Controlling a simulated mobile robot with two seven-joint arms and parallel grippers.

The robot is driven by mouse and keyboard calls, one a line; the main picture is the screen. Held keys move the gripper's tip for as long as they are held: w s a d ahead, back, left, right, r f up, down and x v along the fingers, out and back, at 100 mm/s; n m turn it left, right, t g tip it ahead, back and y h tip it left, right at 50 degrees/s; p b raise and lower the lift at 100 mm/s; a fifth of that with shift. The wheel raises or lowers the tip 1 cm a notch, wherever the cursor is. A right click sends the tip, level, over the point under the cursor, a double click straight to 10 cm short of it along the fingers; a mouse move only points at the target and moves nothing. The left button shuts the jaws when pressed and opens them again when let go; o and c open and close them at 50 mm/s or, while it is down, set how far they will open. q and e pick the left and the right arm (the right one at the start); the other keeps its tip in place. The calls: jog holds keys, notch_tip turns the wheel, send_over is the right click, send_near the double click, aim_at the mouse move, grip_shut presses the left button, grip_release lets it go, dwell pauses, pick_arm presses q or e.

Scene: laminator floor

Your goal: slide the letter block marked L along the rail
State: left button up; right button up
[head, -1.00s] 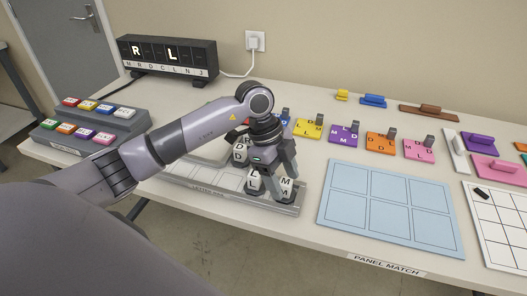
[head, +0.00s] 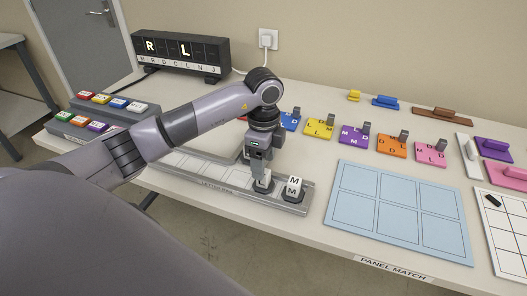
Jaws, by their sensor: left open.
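The grey letter rail (head: 205,175) lies along the front of the table. A pale letter block (head: 264,180) sits on it toward the right end, largely covered by my left gripper (head: 262,182). Its letter cannot be read now; the block in that place showed an L earlier. My left gripper points down with its jaws open around or just beside this block; I cannot tell if they touch it. A block marked M (head: 293,188) stands just to the right on the rail. My right gripper is not in view.
A black display (head: 180,52) at the back shows lit R and L. Coloured button boxes (head: 100,112) stand at left. Several coloured lettered panels (head: 355,137) stand behind a light blue grid board (head: 400,212) at right.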

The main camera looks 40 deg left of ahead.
pick_arm(q)
jog(key=shift+f, duration=2.35)
grip_shut()
